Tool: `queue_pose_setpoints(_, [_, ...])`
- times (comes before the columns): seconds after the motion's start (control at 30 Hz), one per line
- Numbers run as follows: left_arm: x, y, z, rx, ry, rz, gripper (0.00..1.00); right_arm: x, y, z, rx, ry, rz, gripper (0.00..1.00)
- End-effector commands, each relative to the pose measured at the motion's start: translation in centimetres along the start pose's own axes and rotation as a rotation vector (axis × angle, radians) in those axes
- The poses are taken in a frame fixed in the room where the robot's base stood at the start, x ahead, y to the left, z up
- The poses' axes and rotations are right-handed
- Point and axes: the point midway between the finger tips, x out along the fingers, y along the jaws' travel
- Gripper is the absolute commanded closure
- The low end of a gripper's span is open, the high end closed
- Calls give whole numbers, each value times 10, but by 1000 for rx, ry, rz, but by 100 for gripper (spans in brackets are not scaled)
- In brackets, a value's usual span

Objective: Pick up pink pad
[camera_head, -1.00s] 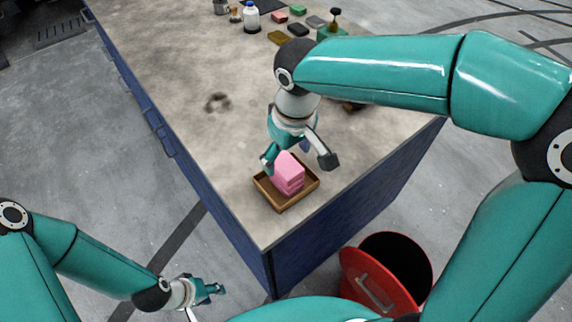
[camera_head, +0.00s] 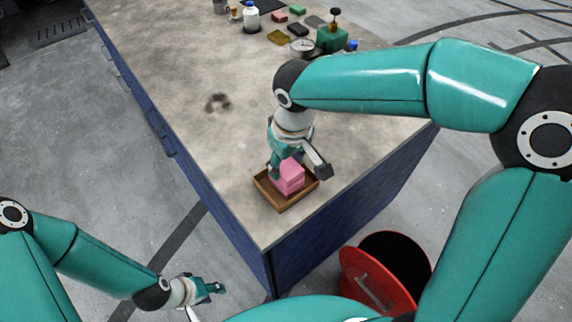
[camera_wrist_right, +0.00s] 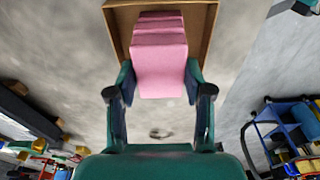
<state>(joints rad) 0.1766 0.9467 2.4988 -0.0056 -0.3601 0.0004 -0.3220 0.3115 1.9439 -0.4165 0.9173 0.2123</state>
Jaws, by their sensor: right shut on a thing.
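A pink pad (camera_head: 290,179) sits in a small brown wooden tray (camera_head: 280,207) near the front corner of the workbench. More than one pink layer shows, so it looks like a stack. My right gripper (camera_head: 294,172) is down at the tray. In the right wrist view, the right gripper (camera_wrist_right: 160,85) is shut on the top pink pad (camera_wrist_right: 159,75), with one finger at each side. The pink layers behind it lie inside the tray (camera_wrist_right: 209,25). My left gripper (camera_head: 214,287) is low at the left, off the bench and away from the pads; its opening is too small to judge.
The workbench top (camera_head: 180,60) is mostly clear around the tray. At its far end stand a white bottle (camera_head: 251,18), several small coloured blocks, a round gauge (camera_head: 303,47) and a green block (camera_head: 332,40). A red bin (camera_head: 375,280) stands on the floor beside the bench.

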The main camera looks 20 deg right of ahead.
Motion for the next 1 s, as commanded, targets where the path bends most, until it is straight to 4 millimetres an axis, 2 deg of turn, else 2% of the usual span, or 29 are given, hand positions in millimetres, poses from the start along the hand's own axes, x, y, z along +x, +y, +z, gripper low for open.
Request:
queue_pose_setpoints(0.27, [0,0,0,0,0,0,60,-6,0,-1,0,3,1,71])
queue_pose_setpoints(0.47, [0,0,0,0,0,0,60,-27,0,-4,3,5,0,71])
queue_pose_setpoints(0.67, [-1,0,0,0,0,0,60,-71,0,-10,3,8,0,71])
queue_pose_setpoints(0.8, [-3,1,0,0,0,0,60,-112,0,-15,2,9,0,71])
queue_pose_setpoints(1.0, [-7,3,0,0,0,0,60,-161,0,-21,2,5,0,71])
